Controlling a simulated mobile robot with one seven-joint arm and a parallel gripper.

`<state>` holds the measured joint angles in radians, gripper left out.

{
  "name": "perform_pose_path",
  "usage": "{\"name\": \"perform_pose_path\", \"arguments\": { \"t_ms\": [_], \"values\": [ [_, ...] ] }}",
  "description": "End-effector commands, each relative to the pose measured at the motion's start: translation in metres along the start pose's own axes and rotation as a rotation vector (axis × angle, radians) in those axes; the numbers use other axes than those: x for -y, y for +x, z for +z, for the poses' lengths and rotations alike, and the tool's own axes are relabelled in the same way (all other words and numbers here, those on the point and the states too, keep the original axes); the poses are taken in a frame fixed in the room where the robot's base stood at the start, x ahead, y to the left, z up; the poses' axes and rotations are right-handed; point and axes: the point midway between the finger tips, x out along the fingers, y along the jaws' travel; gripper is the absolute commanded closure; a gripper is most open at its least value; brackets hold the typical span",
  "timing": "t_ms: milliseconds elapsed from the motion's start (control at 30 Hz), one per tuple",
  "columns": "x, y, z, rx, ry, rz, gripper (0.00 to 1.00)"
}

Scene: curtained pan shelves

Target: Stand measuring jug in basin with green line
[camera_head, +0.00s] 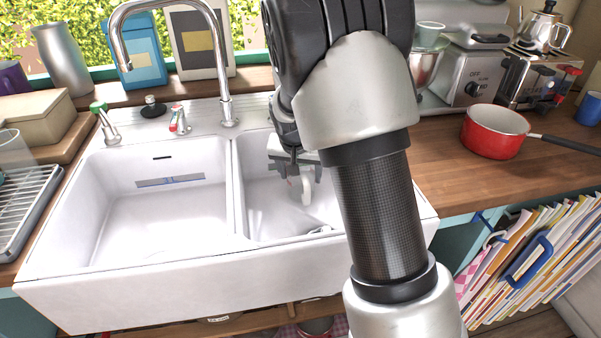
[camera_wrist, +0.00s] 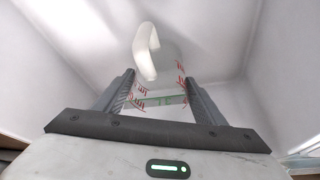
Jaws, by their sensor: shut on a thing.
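The measuring jug (camera_head: 306,190) is clear, with a pale handle and red markings. It also shows in the wrist view (camera_wrist: 146,55), between the fingers, with the handle beyond the fingertips. My gripper (camera_head: 293,176) is shut on the jug and points down inside the right basin (camera_head: 262,205). In the wrist view my gripper (camera_wrist: 160,84) has pale basin walls around it. A greenish strip shows through the clear jug there; I cannot tell whether it is on the jug or the basin. Whether the jug touches the basin floor is unclear. The left basin (camera_head: 150,215) has a blue line on its back wall.
A divider (camera_head: 238,190) separates the basins. The tap (camera_head: 226,100) arches behind them. A red pan (camera_head: 493,132) stands on the right counter, and a dish rack (camera_head: 25,205) is at the left. The left basin is empty.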

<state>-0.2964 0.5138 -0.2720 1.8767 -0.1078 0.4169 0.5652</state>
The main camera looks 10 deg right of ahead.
Motion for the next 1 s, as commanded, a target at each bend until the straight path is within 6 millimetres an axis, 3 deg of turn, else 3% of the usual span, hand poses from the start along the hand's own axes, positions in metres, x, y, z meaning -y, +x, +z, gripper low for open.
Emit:
{"name": "perform_pose_path", "arguments": {
  "t_ms": [33, 133, 167, 433, 567, 1000],
  "values": [
    [0.0, 0.0, 0.0, -0.001, 0.0, -0.001, 0.32],
    [0.0, 0.0, 0.0, -0.001, 0.0, 0.0, 0.15],
    [0.0, 0.0, 0.0, -0.001, 0.0, 0.0, 0.14],
    [0.0, 0.0, 0.0, 0.001, 0.0, 0.0, 0.14],
    [0.001, -0.01, -0.001, -0.001, 0.0, -0.001, 0.14],
    [0.001, -0.112, -0.001, -0.003, -0.002, -0.004, 0.14]
  ]
}}
